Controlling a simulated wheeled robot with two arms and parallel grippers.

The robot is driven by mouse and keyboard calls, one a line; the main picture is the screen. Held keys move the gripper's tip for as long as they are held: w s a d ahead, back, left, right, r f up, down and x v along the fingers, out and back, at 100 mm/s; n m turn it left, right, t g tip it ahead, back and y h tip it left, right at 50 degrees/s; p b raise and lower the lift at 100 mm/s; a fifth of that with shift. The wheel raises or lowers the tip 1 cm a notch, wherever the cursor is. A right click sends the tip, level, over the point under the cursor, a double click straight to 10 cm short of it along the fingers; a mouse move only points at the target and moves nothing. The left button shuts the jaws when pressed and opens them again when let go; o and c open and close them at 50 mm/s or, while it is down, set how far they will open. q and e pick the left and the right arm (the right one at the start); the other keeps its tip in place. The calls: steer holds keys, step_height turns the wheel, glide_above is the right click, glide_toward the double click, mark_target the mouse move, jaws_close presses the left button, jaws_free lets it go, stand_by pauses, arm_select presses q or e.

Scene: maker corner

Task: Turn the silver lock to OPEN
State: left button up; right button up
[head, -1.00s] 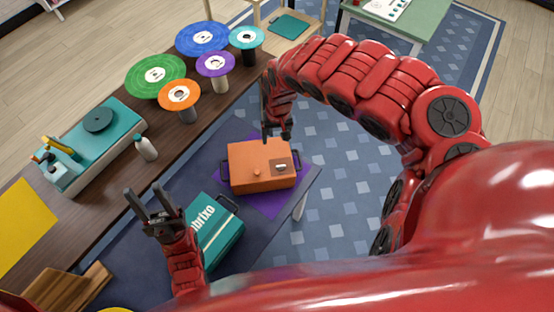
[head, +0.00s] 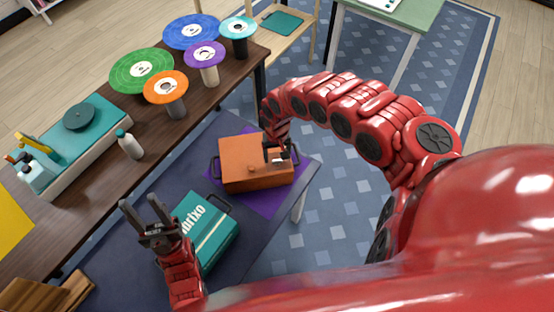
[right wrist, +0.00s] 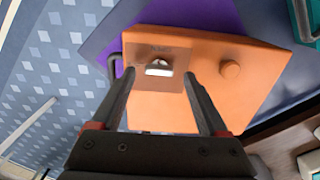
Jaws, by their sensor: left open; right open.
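An orange box (head: 240,168) with dark side handles and a round knob (right wrist: 230,69) sits on a purple mat (head: 262,200). In the right wrist view the silver lock (right wrist: 159,70) is a small bright bar on a brown plate (right wrist: 150,85) on the box's face. My right gripper (head: 278,157) is open over this plate. In the right wrist view its fingers (right wrist: 158,76) lie on either side of the lock; I cannot tell whether they touch it. In the head view the gripper mostly hides the lock. My left gripper (head: 145,212) is open and empty near the teal case.
A teal case (head: 207,228) with white lettering lies left of the orange box on the dark table. The wooden bench (head: 105,190) behind holds colored discs on stands, a white bottle (head: 129,145) and a teal-topped device (head: 72,140).

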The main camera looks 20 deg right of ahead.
steer(key=shift+s+f, duration=0.1)
steer(key=shift+f, duration=0.55)
jaws_close()
